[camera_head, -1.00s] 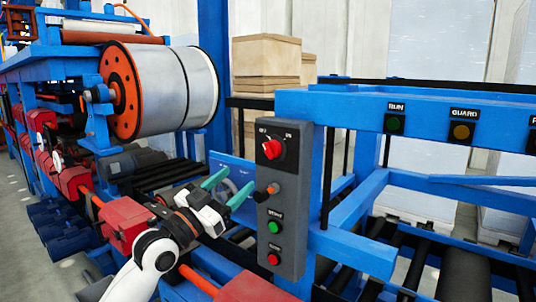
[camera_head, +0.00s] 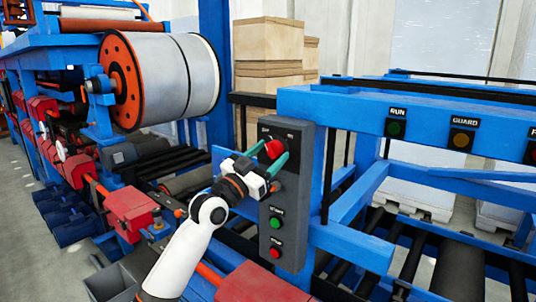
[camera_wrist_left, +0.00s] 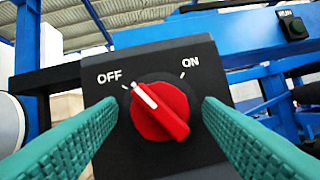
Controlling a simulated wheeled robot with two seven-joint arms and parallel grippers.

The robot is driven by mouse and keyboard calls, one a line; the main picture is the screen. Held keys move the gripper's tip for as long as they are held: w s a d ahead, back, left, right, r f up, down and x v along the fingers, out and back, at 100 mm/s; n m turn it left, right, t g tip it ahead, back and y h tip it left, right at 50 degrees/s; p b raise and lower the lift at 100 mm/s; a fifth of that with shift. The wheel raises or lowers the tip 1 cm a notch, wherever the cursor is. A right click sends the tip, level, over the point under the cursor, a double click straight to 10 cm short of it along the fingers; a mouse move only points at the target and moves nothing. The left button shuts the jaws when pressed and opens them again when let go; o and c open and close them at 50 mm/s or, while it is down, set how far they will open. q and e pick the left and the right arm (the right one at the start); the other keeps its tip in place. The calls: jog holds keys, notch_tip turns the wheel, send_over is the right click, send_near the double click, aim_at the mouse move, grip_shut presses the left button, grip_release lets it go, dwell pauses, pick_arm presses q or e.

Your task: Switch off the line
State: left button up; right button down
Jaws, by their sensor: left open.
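The red rotary switch (camera_head: 274,149) is at the top of the grey control box (camera_head: 291,200) in the head view. In the left wrist view the red knob (camera_wrist_left: 165,112) sits between the labels OFF and ON, and its white mark points up-left toward OFF. My left gripper (camera_head: 268,160) is open at the switch. Its green fingers (camera_wrist_left: 160,120) stand on either side of the knob, with a visible gap on each side. The fingers partly cover the box face in the head view. My right gripper is not in view.
Below the switch are a green button (camera_head: 275,222) and a red button (camera_head: 275,252). A blue beam (camera_head: 350,105) carries a green RUN lamp (camera_head: 395,128) and an amber GUARD lamp (camera_head: 462,137). A large metal coil (camera_head: 175,78) and rollers lie to the left.

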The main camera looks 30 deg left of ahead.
pick_arm(q)
jog(key=c, duration=1)
jog(key=shift+o, duration=0.2)
jog(key=shift+d+r+n+y+p, duration=0.1)
jog(key=shift+r+n+y+p, duration=0.1)
jog(key=shift+n+y+p, duration=0.7)
jog(key=shift+f+n+p, duration=0.1)
jog(key=shift+n+p, duration=0.55)
jog(key=shift+n, duration=0.25)
jog(key=shift+f, duration=0.15)
jog(key=o, duration=1)
jog(key=shift+c, duration=0.2)
